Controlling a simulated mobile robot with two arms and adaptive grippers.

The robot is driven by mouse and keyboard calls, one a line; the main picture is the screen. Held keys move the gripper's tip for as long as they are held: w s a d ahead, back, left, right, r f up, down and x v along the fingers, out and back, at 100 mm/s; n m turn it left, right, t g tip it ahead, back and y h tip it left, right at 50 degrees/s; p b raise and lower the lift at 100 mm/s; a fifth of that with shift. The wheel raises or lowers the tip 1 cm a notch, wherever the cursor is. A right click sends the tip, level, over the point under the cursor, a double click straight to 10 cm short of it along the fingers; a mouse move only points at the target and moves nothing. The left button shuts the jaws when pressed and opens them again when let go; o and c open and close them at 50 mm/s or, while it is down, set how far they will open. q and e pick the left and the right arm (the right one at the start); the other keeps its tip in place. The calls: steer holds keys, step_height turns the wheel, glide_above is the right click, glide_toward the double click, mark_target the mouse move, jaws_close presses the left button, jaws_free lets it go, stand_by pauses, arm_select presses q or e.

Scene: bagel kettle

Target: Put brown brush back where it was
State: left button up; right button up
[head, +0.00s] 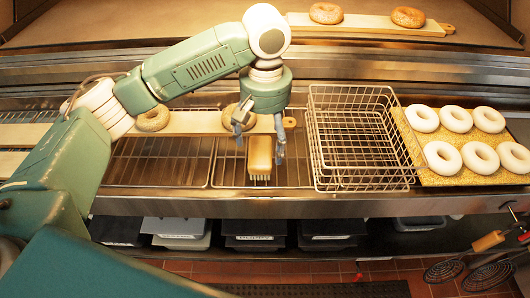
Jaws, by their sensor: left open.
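The brown brush (260,154) shows at the middle of the head view, over the wire rack by the front edge of the counter. Its pale bristles point toward the front edge. My left gripper (259,140) is open, with its fingers spread on either side of the brush's back end. I cannot tell whether a finger touches it, or whether the brush rests fully on the rack. The gripper hides what lies behind the brush. My right gripper is not in view.
An empty wire basket (350,139) stands just right of the gripper. A yellow tray (429,178) of pale dough rings is beyond it. A wooden board (190,122) with bagels lies behind the gripper. Another board (375,25) with two bagels is at the back. Bins sit below the counter.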

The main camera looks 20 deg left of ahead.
mark_target(265, 151)
arm_select(q)
step_height(265, 151, up, 6)
steer(key=shift+f, duration=0.25)
steer(key=shift+s, duration=0.1)
stand_by(0.4)
